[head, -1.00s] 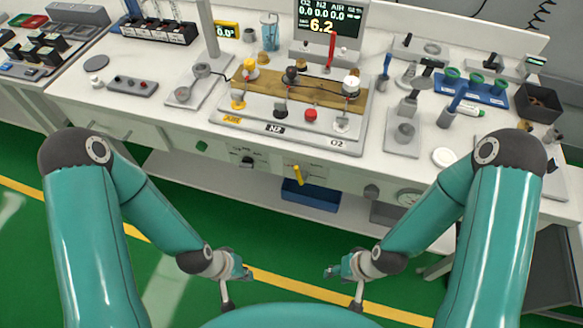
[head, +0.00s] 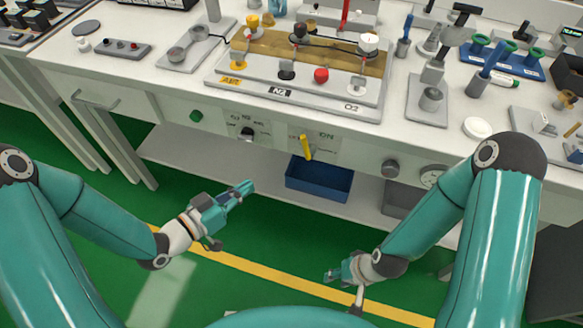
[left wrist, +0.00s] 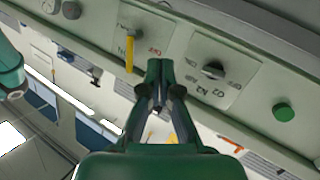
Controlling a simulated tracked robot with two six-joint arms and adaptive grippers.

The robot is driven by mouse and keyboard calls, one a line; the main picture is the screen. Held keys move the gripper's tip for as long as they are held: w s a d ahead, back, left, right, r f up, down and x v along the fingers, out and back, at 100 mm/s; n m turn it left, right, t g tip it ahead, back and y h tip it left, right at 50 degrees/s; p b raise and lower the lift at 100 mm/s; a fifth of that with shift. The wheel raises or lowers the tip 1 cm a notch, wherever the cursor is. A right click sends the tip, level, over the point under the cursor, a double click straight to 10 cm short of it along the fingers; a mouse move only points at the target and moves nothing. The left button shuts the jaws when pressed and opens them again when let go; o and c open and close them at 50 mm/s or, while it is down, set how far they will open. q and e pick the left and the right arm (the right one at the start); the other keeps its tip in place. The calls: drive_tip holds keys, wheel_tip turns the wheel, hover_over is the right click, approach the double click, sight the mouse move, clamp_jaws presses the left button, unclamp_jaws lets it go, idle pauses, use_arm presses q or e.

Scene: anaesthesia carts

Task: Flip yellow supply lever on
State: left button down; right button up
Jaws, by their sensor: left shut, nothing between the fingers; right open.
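The yellow lever (head: 306,148) is on the front panel of the bench, below the board marked AIR, N2 and O2. Its handle hangs nearly straight down. It also shows in the left wrist view (left wrist: 129,54), where the picture is turned over. My left gripper (head: 247,188) is shut and empty, below and left of the lever and apart from it. Its fingers (left wrist: 160,83) point toward the panel in the left wrist view. My right gripper (head: 330,276) is open and empty, low in front of the bench, well away from the lever.
A black knob (head: 247,133) and a green button (head: 196,116) are on the panel left of the lever. A grey knob (head: 390,168) is to its right. A blue bin (head: 320,180) stands on the shelf below. The floor before the bench is clear.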

use_arm(q)
wheel_tip(320, 180, up, 4)
drive_tip(key=s+d+m+h+b, duration=0.1)
drive_tip(key=s+m+h, duration=0.1)
drive_tip(key=m+h, duration=0.15)
drive_tip(key=w+d+r+n+p, duration=0.1)
drive_tip(key=w+d, duration=0.7)
drive_tip(key=d, duration=0.2)
drive_tip(key=shift+w+r+t, duration=0.3)
drive_tip(key=shift+r+t, duration=0.1)
use_arm(e)
drive_tip(key=shift+f, duration=0.6)
use_arm(q)
drive_tip(key=shift+s+d+r+m+g+y+b, duration=0.15)
drive_tip(key=shift+d+r+m+g+y+b, duration=0.15)
drive_tip(key=shift+m, duration=0.35)
drive_tip(key=shift+s+d+r+m+g+y+b, duration=0.15)
drive_tip(key=shift+d+m+g, duration=0.2)
drive_tip(key=shift+m, duration=0.25)
use_arm(e)
drive_tip(key=shift+f, duration=0.65)
use_arm(q)
drive_tip(key=shift+f, duration=0.15)
